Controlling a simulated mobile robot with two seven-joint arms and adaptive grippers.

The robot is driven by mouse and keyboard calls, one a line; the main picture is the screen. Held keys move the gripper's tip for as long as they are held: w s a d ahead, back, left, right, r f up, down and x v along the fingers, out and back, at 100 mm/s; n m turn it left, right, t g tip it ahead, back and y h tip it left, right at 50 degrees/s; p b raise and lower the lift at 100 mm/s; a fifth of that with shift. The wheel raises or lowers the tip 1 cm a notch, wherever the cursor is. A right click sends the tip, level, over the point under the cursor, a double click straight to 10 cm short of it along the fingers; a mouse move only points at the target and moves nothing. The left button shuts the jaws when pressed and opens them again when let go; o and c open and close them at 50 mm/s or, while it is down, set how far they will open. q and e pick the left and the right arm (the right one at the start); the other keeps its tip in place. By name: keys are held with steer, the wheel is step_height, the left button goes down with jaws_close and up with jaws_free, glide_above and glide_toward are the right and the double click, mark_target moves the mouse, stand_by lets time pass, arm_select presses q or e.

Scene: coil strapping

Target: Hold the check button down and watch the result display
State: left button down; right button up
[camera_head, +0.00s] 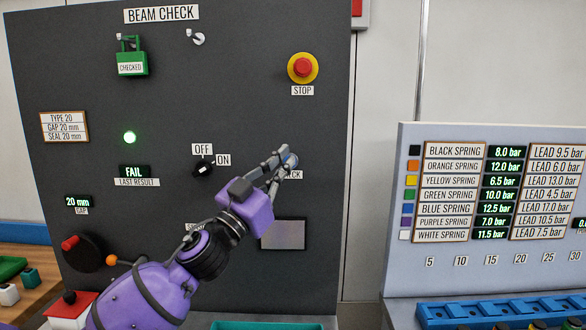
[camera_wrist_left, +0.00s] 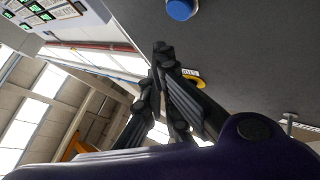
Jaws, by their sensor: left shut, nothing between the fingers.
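The blue check button (camera_head: 291,160) is on the dark BEAM CHECK panel (camera_head: 250,110), partly behind my left gripper's fingers. Its label is mostly covered and shows only "CK". My left gripper (camera_head: 283,157) is shut and empty, with its fingertips at the button in the head view. In the left wrist view, the button (camera_wrist_left: 181,9) is at the top edge, and the shut fingertips (camera_wrist_left: 163,48) appear below it, with a gap in the picture. I cannot tell whether they touch. My right gripper is not in view.
The red stop button (camera_head: 303,67) is above the check button. A black OFF/ON knob (camera_head: 203,169) is to its left. A green lamp (camera_head: 130,137) is lit. The gap display (camera_head: 77,201) reads 20 mm. A spring chart board (camera_head: 480,205) stands at the right.

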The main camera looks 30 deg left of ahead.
mark_target(284, 160)
arm_select(q)
steer(key=w+a, duration=0.2)
steer(key=w, duration=0.1)
steer(key=shift+r, duration=0.1)
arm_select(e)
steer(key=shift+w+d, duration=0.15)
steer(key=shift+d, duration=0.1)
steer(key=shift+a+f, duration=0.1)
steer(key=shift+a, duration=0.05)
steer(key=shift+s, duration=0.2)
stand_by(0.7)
arm_select(q)
steer(key=shift+w, duration=0.1)
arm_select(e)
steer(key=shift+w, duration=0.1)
arm_select(q)
steer(key=shift+w+a, duration=0.15)
steer(key=shift+w, duration=0.15)
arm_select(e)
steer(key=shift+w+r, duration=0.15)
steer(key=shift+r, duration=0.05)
